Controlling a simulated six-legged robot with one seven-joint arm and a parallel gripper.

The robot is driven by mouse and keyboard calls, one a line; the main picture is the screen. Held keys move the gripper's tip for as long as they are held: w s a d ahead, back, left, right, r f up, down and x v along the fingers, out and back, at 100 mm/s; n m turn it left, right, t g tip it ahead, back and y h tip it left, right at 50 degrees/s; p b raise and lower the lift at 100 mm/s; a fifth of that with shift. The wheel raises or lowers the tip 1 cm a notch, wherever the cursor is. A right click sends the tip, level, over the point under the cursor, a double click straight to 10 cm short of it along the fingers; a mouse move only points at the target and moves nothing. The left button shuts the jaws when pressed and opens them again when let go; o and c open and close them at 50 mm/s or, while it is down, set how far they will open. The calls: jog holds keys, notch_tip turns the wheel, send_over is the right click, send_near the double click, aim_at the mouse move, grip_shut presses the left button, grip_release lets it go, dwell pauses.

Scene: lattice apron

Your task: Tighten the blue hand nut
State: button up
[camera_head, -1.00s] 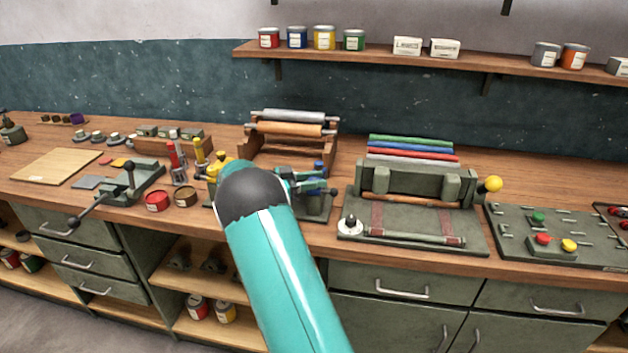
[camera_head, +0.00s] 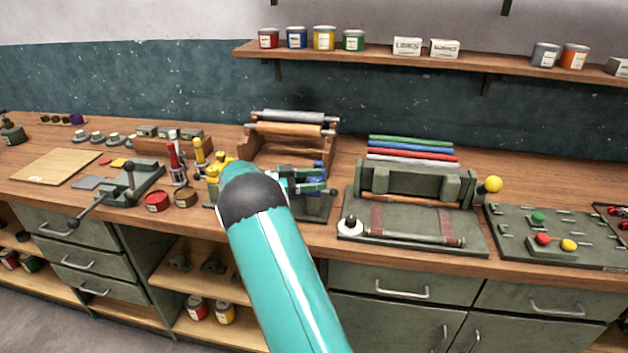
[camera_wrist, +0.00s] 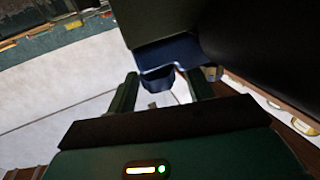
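The blue hand nut (camera_head: 319,167) shows as a small blue spot on the green device at the middle of the bench, partly hidden by my arm and gripper. In the wrist view a dark blue part (camera_wrist: 160,82), which looks like the nut, lies between the fingertips. My gripper (camera_wrist: 161,93) is open, with one green finger on each side of it. A narrow light gap shows at the right finger; contact at the left finger is unclear. In the head view my gripper (camera_head: 312,180) is small and close to the nut.
A press with a yellow knob (camera_head: 493,184) stands to the right. A roller rack (camera_head: 290,135) is behind. A lever device (camera_head: 130,187) is farther left.

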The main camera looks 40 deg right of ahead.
jog(key=shift+a, duration=0.1)
jog(key=v, duration=1.3)
jog(key=shift+w+a, duration=0.2)
jog(key=shift+w, duration=0.05)
